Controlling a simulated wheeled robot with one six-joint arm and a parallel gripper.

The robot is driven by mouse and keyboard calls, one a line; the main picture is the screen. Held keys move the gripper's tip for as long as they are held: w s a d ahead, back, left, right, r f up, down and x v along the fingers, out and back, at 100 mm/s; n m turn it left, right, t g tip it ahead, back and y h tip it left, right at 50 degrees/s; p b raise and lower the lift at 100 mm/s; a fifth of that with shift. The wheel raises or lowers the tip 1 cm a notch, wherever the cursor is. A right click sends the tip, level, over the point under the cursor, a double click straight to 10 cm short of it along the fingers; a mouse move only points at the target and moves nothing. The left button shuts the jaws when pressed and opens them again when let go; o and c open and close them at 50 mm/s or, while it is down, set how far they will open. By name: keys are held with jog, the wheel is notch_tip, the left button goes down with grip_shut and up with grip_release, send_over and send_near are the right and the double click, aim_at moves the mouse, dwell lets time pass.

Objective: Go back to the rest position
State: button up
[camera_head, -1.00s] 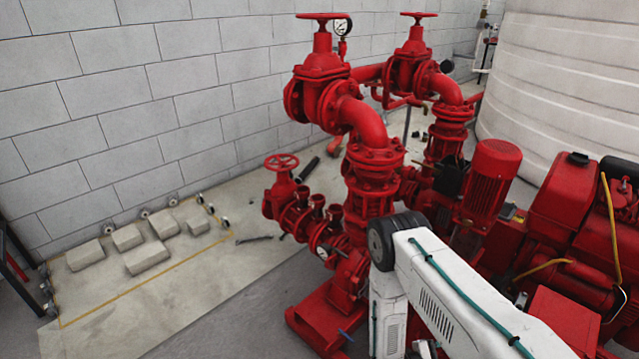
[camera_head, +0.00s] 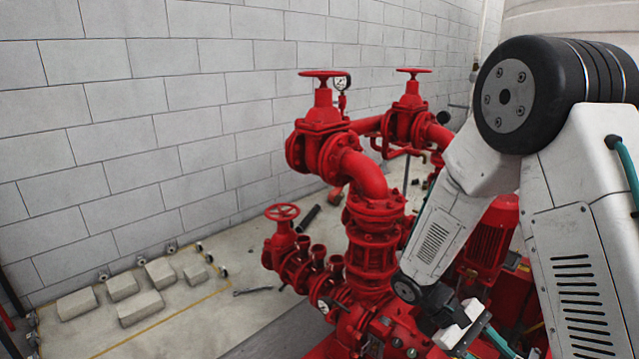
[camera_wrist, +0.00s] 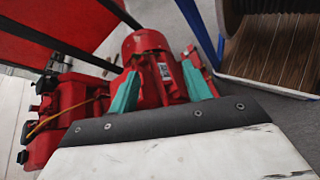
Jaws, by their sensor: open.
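My gripper shows in the wrist view (camera_wrist: 162,92) as two teal fingers spread apart, with nothing between them. Behind the fingers in that view is a red motor (camera_wrist: 150,45). In the head view my white arm is folded at the right, its wrist low in front of the pump pipework. The fingers are mostly cut off or hidden there. The red pumpset (camera_head: 372,205) stands in the middle, with two upright valves topped by handwheels and a smaller side handwheel (camera_head: 282,212).
A grey block wall (camera_head: 150,120) runs behind the pumpset. Several pale blocks (camera_head: 140,307) lie on the floor at left. A white tank (camera_head: 560,18) stands at the upper right. In the wrist view, a wooden-floored blue frame (camera_wrist: 270,55) is at the upper right.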

jog(key=s+a+r+m+t+y, duration=0.2)
jog(key=s+r, duration=0.5)
jog(key=r, duration=0.4)
jog(key=s+a+r+m+t+y, duration=0.2)
jog(key=s+a+r+t+y, duration=0.2)
jog(key=s+r+t+y, duration=0.3)
jog(key=shift+s+a+r, duration=0.35)
jog(key=shift+s+r, duration=0.05)
jog(key=shift+r, duration=2.1)
